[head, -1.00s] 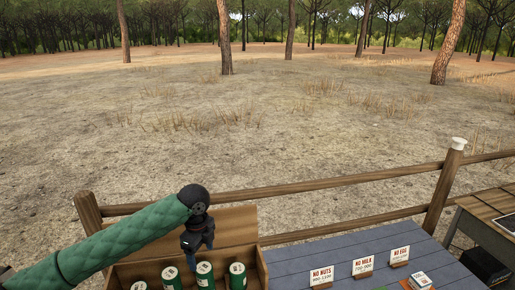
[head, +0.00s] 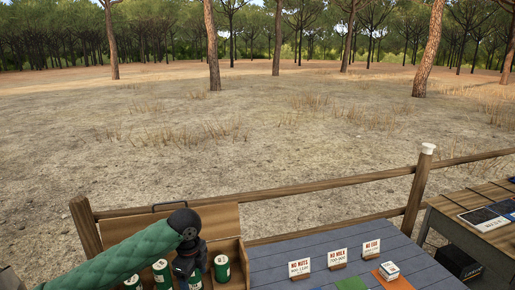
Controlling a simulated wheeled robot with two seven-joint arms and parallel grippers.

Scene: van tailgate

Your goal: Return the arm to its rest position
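My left arm, in a green quilted sleeve, comes in from the left in the head view. My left gripper (head: 190,270) is dark and points down over the wooden crate (head: 238,262) of green cans. Its fingertips are hard to make out against the cans, so I cannot tell whether it is open, shut or holding anything. One green can (head: 222,268) stands to its right and another (head: 161,272) to its left. My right gripper is not in view.
Right of the crate is a blue-grey slatted table (head: 290,252) with several small allergen signs (head: 338,258), an orange mat (head: 393,281) and a small white box (head: 389,270). A wooden rail fence (head: 330,178) runs behind. Another table (head: 470,215) stands at right.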

